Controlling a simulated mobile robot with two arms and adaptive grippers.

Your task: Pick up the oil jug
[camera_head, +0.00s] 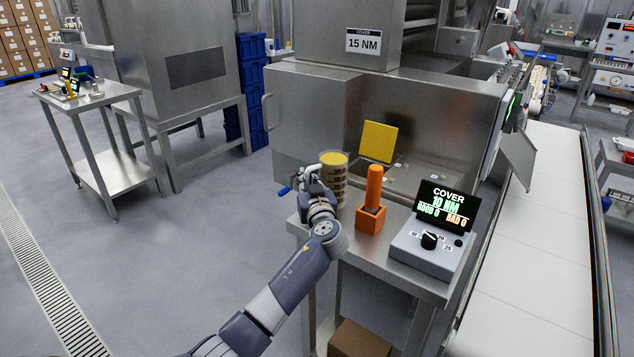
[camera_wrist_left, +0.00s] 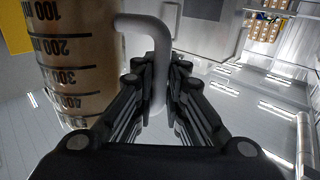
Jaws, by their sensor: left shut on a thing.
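The oil jug (camera_head: 334,176) is a clear measuring jug with dark graduations and yellow content at the top. It stands upright at the left end of the steel table. In the left wrist view the jug (camera_wrist_left: 75,60) fills the upper left, with its pale handle (camera_wrist_left: 157,60) between the fingers. My left gripper (camera_head: 312,182) is shut on that handle; its fingers (camera_wrist_left: 160,85) lie on both sides of it. In the head view the gripper covers part of the jug's left side, and I cannot tell if its base touches the table. My right gripper is not in view.
An orange holder with an orange-handled tool (camera_head: 372,195) stands just right of the jug. Further right is a grey control box (camera_head: 428,246) with a display. A steel machine (camera_head: 310,115) with a yellow plate (camera_head: 379,142) stands behind.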

